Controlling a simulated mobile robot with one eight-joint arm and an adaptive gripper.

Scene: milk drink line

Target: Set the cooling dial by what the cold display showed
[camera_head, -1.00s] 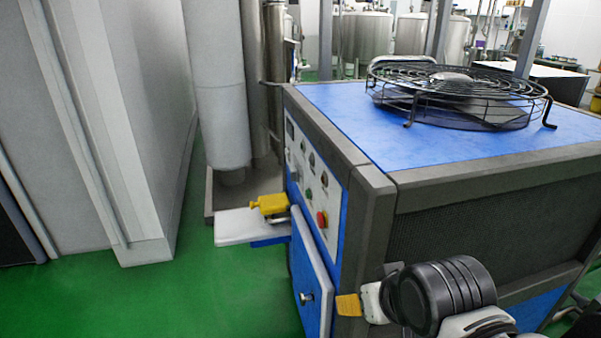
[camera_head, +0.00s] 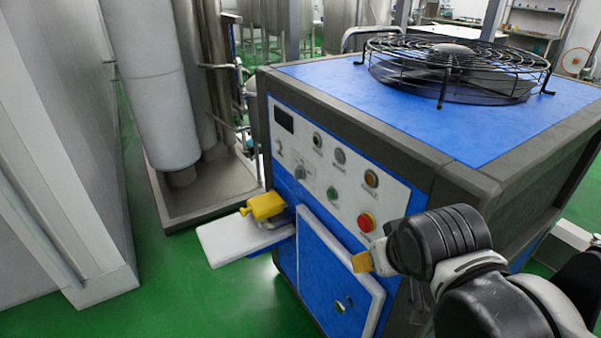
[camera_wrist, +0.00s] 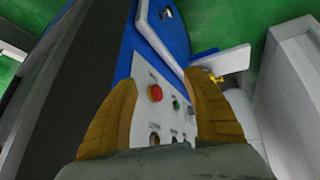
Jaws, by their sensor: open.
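The control panel (camera_head: 318,165) is on the front of a blue and grey cooling machine. A dark display (camera_head: 284,119) sits at its upper left, with no readable figures. A grey dial (camera_head: 300,172) sits below it, its setting too small to read. A red button (camera_head: 366,222) and a green button (camera_head: 333,193) are lower right. My gripper (camera_head: 362,262) is open and empty, in front of the panel's lower right, below the red button. In the wrist view my gripper's yellow fingers (camera_wrist: 161,78) stand apart, with the red button (camera_wrist: 155,93) between them; the dial cannot be singled out.
A white shelf (camera_head: 222,243) with a yellow valve-like part (camera_head: 263,206) juts out left of the blue door (camera_head: 330,268). A fan guard (camera_head: 455,65) tops the machine. A large white cabinet (camera_head: 60,150) stands left.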

